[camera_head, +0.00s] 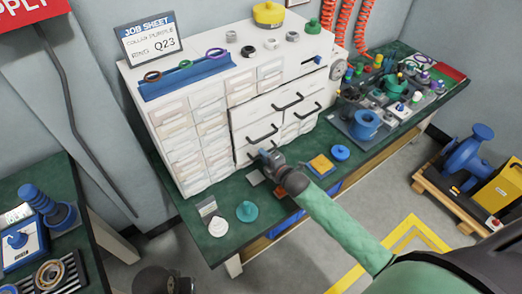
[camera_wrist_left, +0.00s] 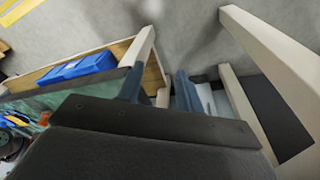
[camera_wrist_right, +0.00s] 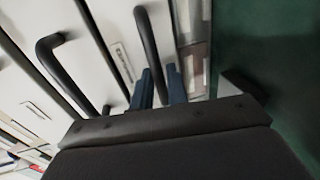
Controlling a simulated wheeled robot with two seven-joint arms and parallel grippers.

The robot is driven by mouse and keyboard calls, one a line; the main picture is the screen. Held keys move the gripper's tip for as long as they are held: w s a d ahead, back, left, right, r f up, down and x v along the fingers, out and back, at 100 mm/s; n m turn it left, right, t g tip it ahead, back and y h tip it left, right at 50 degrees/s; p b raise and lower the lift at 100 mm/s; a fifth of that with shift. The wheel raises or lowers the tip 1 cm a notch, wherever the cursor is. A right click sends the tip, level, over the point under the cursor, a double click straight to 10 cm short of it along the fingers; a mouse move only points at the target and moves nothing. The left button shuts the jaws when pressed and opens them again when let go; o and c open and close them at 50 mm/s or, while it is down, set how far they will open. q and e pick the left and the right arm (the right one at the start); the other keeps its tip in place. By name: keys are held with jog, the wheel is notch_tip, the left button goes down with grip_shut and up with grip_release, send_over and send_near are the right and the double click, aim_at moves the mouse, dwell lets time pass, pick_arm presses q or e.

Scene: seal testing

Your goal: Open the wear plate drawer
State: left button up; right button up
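A white cabinet (camera_head: 175,100) stands on the green bench with wide drawers on its right half. The drawers have black bar handles, and their labels are too small to read, so I cannot tell which is the wear plate drawer. My right gripper (camera_head: 266,157) is at the low left wide drawer, near the bench top. In the right wrist view, a black bar handle (camera_wrist_right: 147,40) runs in between the two blue fingers (camera_wrist_right: 159,88), which are close on either side of it. My left gripper (camera_wrist_left: 158,88) is apart from the cabinet, its fingers spread and empty.
Small clear-front drawers (camera_head: 185,145) fill the cabinet's left side. A teal knob (camera_head: 246,211), a white disc (camera_head: 218,226), a yellow block (camera_head: 320,164) and a blue ring (camera_head: 340,152) lie on the bench in front. A fixture with a blue spool (camera_head: 365,125) stands to the right.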

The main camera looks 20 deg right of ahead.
pick_arm(q)
jog(key=shift+w+r, duration=0.3)
jog(key=shift+r, duration=0.3)
pick_arm(e)
jog(key=shift+w+a, duration=0.15)
jog(key=shift+w, duration=0.3)
jog(key=shift+c, duration=0.5)
grip_shut()
